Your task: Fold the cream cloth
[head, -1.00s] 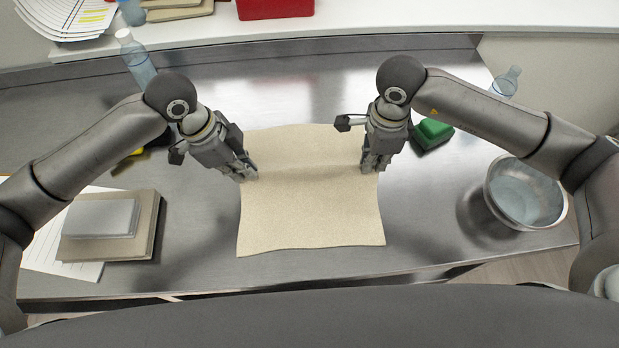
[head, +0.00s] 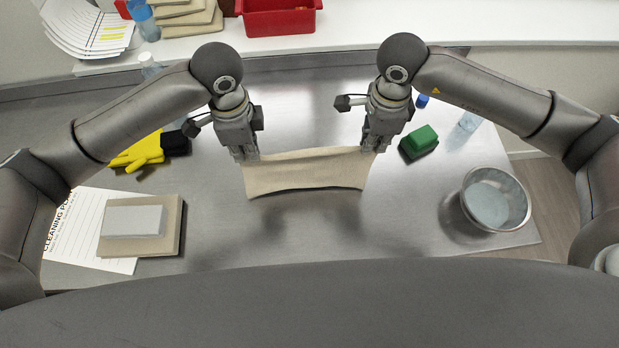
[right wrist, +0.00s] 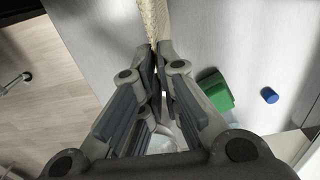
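The cream cloth (head: 308,172) hangs stretched between my two grippers above the metal table, with its shadow on the table below. My left gripper (head: 249,156) is shut on the cloth's left upper corner. My right gripper (head: 373,150) is shut on its right upper corner. In the right wrist view, the fingertips of my right gripper (right wrist: 157,62) meet on the cloth (right wrist: 155,20), which runs edge-on away from them. The cloth's lower part is foreshortened in the head view.
A green block (head: 419,141), a blue cap (head: 422,101) and a metal bowl (head: 466,218) are on the right. The table's middle (head: 300,235) is clear.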

